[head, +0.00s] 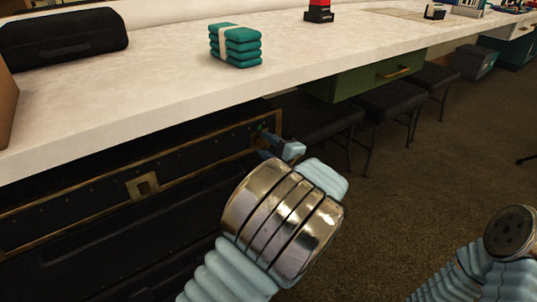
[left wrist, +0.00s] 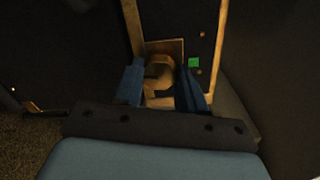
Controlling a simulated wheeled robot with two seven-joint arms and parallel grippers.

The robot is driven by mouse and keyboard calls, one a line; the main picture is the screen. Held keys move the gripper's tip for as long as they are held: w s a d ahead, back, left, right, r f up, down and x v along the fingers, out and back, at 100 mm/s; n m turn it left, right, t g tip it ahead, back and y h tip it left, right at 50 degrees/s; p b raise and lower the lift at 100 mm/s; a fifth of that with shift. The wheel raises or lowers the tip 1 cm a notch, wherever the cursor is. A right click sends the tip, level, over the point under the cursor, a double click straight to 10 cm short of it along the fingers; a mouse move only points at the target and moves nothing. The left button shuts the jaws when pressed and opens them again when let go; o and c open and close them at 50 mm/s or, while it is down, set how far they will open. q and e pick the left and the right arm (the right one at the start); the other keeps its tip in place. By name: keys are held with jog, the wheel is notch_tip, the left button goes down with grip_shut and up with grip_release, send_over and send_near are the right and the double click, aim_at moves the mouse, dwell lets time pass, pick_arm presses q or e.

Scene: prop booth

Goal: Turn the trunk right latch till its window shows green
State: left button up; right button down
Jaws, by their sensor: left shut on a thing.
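The black trunk (head: 95,183) with brass edging stands under the counter at the left of the head view. A brass latch (left wrist: 158,72) is on its face in the left wrist view. My left gripper (head: 267,146) is at the trunk's right end in the head view. In the left wrist view its blue fingers (left wrist: 160,88) are shut on the latch, one on each side. The fingers and wrist hide part of the latch. My right gripper is out of view; only part of that arm shows at lower right.
The pale counter (head: 150,95) overhangs the trunk. It bears a black case (head: 65,38) and a strapped teal stack (head: 236,46). A green drawer (head: 365,80) and black stools (head: 395,105) stand to the right. The carpet (head: 440,165) beyond is clear.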

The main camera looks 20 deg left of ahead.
pick_arm(q)
jog(key=shift+f+n+b, duration=0.15)
jog(key=shift+n+b, duration=0.3)
jog(key=shift+n, duration=0.05)
jog(key=o, duration=1.1)
jog(key=shift+c, duration=0.2)
jog(key=p+v, duration=0.1)
jog(key=v, duration=1.3)
jog(key=shift+p, duration=0.35)
